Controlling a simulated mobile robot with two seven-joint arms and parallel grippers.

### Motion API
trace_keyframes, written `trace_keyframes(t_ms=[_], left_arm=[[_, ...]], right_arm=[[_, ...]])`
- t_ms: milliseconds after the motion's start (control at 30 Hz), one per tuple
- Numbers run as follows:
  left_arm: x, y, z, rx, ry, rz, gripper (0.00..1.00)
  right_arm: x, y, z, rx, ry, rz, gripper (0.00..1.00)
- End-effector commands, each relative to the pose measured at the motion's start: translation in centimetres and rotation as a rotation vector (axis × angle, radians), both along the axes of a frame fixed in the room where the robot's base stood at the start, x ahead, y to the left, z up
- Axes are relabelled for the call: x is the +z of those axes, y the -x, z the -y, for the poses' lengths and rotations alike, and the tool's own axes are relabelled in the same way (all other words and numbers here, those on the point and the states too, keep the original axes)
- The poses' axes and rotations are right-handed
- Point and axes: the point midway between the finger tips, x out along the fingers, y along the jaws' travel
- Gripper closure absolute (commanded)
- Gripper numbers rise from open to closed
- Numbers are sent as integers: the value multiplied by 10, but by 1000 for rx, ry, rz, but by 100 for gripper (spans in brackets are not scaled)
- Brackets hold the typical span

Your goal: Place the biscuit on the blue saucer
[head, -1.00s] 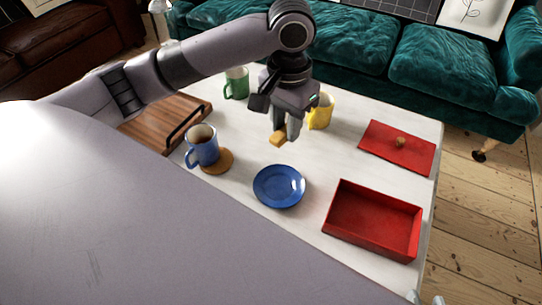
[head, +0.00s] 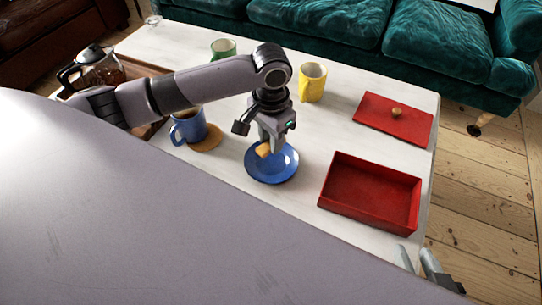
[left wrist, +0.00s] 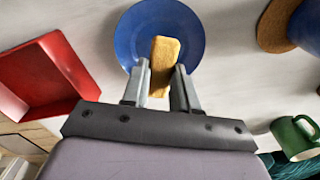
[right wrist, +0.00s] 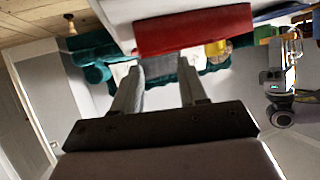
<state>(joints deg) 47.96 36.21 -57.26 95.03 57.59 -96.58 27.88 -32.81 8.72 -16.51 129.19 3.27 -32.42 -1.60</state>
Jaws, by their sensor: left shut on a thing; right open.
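The biscuit (head: 264,150) is a small tan block held between the fingers of my left gripper (head: 268,146). In the left wrist view the biscuit (left wrist: 164,62) shows between the two fingertips, in front of the blue saucer (left wrist: 132,30). In the head view the biscuit is over the blue saucer (head: 284,172), near its far left part. I cannot tell whether it touches the saucer. My right gripper (head: 416,262) is open and empty beside the table's near right edge; its fingers (right wrist: 160,80) are apart in the right wrist view.
A blue mug (head: 188,128) stands by a round cork coaster (head: 207,138) left of the saucer. A red open box (head: 370,192) is right. A red lid (head: 385,122), yellow mug (head: 312,84), green mug (head: 223,47) and coffee pot (head: 98,66) stand further off.

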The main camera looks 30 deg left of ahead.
Motion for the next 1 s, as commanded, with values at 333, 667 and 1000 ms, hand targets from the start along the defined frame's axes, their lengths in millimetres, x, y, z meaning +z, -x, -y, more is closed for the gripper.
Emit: trace_keyframes(t_ms=[333,667,1000], left_arm=[[-54,0,0,0,-1,-2,100],[-57,0,0,-1,0,0,100],[-60,0,0,0,0,0,46]], right_arm=[[-10,-6,-17,23,-105,-5,57],[-8,-7,-19,27,-120,-8,57],[-8,-6,-18,24,-110,-7,57]])
